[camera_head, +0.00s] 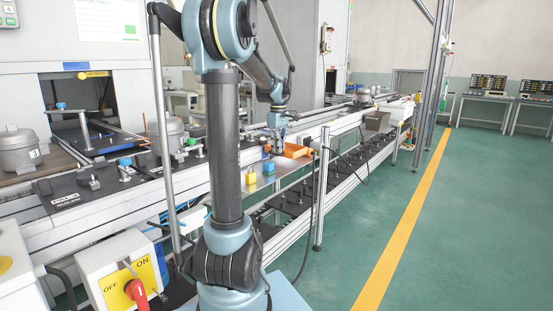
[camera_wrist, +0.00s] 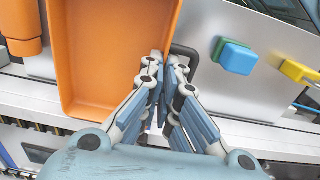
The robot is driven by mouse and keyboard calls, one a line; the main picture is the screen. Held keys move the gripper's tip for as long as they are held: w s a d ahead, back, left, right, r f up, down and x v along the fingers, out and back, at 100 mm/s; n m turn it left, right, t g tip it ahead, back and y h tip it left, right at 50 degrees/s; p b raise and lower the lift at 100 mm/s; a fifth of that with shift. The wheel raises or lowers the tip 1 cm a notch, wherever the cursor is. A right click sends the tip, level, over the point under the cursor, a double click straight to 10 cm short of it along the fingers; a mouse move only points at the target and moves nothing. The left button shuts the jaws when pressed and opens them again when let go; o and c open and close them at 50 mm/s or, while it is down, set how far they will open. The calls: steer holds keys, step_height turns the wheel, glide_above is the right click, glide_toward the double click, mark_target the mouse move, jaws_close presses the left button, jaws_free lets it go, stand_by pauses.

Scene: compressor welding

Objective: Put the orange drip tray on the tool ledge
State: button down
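The orange drip tray (camera_wrist: 108,50) is a shallow open tray filling the upper left of the wrist view. In the head view, the orange tray (camera_head: 296,150) shows at the far end of the metal ledge (camera_head: 281,180), beside my gripper (camera_head: 277,146). In the wrist view, my gripper (camera_wrist: 164,60) has its fingers drawn close together on either side of the tray's right wall, one inside and one outside. I cannot tell whether the tray rests on the surface or hangs just above it. The tray's lower right corner is hidden by a finger.
A blue block (camera_wrist: 235,57) and a yellow block (camera_wrist: 298,72) stand on the ledge to the right in the wrist view. An orange cylindrical thing (camera_wrist: 20,22) lies left of the tray. A thin upright post (camera_head: 322,200) stands by the ledge. Green floor is clear at right.

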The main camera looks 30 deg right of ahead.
steer(key=shift+f, duration=2)
steer(key=c, duration=1.8)
jaws_free()
